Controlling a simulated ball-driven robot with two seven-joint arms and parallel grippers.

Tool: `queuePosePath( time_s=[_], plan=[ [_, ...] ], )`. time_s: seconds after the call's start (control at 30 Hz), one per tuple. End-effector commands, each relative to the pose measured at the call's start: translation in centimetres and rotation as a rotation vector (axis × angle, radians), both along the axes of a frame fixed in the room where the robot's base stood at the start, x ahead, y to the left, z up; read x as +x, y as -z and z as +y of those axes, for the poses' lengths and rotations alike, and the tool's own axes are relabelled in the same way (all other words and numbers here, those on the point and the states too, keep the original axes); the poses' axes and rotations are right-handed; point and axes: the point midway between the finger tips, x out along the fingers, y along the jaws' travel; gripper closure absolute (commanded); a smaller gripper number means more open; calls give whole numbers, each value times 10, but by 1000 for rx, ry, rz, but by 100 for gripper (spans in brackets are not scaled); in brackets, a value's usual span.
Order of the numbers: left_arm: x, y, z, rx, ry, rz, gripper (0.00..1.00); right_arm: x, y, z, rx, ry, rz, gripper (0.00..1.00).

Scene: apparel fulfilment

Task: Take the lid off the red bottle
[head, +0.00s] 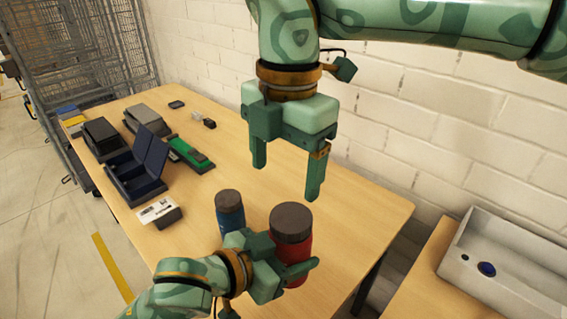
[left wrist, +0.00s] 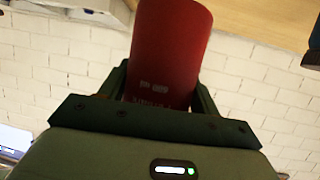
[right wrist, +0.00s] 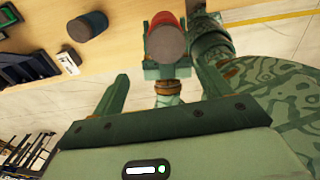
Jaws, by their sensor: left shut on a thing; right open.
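The red bottle (head: 298,250) stands upright near the table's right front edge, its dark grey-brown lid (head: 291,218) on top. My left gripper (head: 284,259) is shut on the bottle's body, below the lid. In the left wrist view the red body (left wrist: 168,50) sits between the fingers; the lid does not show there. My right gripper (head: 286,181) is open and empty, pointing down above the lid and apart from it. In the right wrist view the lid (right wrist: 166,43) shows beyond the open fingers, with a strip of red beside it.
A blue bottle (head: 230,212) with a dark lid stands just left of the red one. A dark open box (head: 136,178), a white-labelled box (head: 160,212) and a green item (head: 190,154) lie farther left. A grey bin (head: 500,262) stands at right. The table's right side is clear.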

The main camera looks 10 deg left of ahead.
Motion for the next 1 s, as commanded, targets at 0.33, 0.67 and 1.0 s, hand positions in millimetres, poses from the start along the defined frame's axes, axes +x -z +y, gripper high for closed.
queuePosePath(
  time_s=[0.33, 0.67, 1.0],
  plan=[
    [0, 0, 0, -1, 0, -1, 100, -1, 49, 1, -36, 25, -22, 23],
    [0, -4, -1, -8, 1, -6, 100, -1, 83, 1, -36, 23, -22, 23],
    [1, -7, -1, -16, 0, -11, 100, -2, 87, 1, -37, 18, -22, 47]
  ],
)
